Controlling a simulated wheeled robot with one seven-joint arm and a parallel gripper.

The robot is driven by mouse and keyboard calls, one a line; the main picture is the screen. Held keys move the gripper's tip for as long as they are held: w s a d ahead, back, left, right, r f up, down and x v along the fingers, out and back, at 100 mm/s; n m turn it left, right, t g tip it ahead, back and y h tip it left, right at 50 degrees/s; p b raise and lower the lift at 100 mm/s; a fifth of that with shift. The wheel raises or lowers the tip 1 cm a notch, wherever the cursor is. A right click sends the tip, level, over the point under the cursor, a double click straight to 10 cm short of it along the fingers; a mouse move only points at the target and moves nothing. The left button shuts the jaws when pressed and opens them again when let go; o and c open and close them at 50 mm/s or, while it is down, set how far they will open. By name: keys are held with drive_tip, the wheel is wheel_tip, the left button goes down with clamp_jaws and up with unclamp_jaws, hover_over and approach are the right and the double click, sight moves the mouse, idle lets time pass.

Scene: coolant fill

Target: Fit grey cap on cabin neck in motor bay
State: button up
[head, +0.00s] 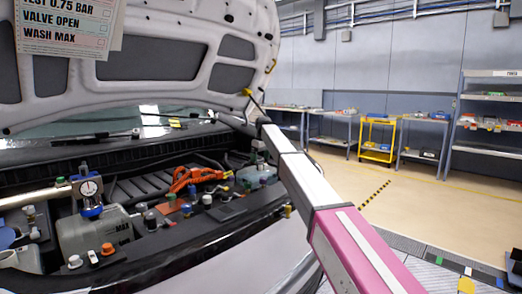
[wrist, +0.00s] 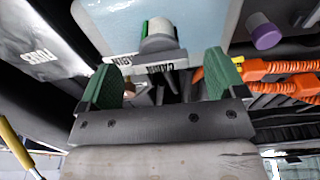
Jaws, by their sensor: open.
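In the wrist view my gripper (wrist: 163,74) is open, its two green-padded fingers spread wide with nothing gripped between them. Beyond the fingers is a pale blue tank (wrist: 110,28) with an upside-down label reading CABIN (wrist: 160,67). A whitish-grey round piece (wrist: 158,35) with a green strip beside it stands at the tank above that label, between the finger directions and apart from both fingers. It looks like the grey cap at the cabin neck; I cannot tell how firmly it sits. In the head view the pale tank (head: 246,174) is at the bay's right, partly behind my arm.
A purple cap (wrist: 265,32) and orange cables (wrist: 280,69) lie right of the tank in the wrist view.

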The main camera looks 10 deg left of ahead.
drive_tip(key=shift+a+f, duration=0.1)
drive_tip(key=shift+f, duration=0.85)
drive_tip(key=c, duration=1)
drive_tip(key=shift+o, duration=0.7)
drive_tip(key=shift+c, duration=0.2)
drive_tip(key=shift+m, duration=1.7)
drive_tip(key=shift+f, duration=0.1)
